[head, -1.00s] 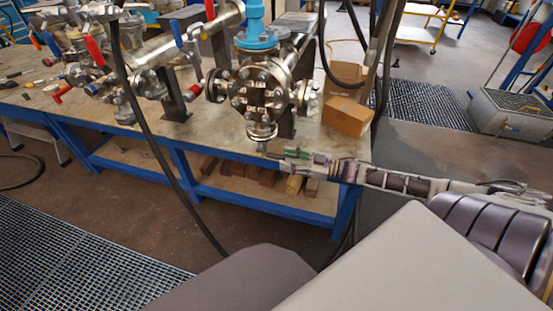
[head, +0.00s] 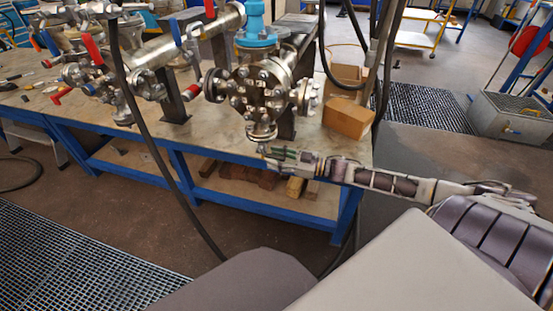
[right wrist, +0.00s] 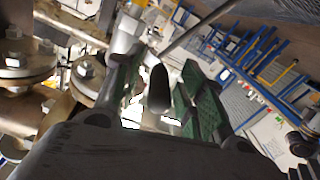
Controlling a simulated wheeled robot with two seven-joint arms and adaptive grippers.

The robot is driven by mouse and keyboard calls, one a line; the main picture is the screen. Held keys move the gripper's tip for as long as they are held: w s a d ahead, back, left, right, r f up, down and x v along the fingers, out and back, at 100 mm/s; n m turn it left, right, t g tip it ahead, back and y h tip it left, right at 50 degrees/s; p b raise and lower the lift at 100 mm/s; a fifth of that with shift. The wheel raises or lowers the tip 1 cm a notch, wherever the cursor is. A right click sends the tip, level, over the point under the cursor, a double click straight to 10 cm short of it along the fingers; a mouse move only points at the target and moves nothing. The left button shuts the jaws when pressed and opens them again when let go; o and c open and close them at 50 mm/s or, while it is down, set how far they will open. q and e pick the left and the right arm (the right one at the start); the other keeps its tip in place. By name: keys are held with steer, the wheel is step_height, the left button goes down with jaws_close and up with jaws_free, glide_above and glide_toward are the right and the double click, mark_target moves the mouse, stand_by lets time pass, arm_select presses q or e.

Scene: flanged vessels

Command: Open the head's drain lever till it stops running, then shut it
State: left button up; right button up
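The flanged vessel head (head: 262,92) with a blue cap (head: 255,38) stands at the table's front edge in the head view. Its narrow lower outlet (head: 261,131) points down past the table edge. My right gripper (head: 273,154) is just below this outlet. In the right wrist view, its green-padded fingers (right wrist: 158,97) are apart. A dark rounded bar, seemingly the drain lever (right wrist: 158,88), shows between them; a gap shows on its right, and contact on its left is unclear. Bolted flanges (right wrist: 25,62) are at the left. I cannot make out any running liquid. My left gripper is not in view.
A workbench (head: 215,140) with blue legs carries pipework with red and blue levers at the left. A cardboard box (head: 348,117) sits right of the vessel. Dark hoses hang in front of and behind the bench.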

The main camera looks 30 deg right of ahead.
steer(key=shift+c, duration=0.4)
jaws_close()
steer(key=shift+f, duration=0.1)
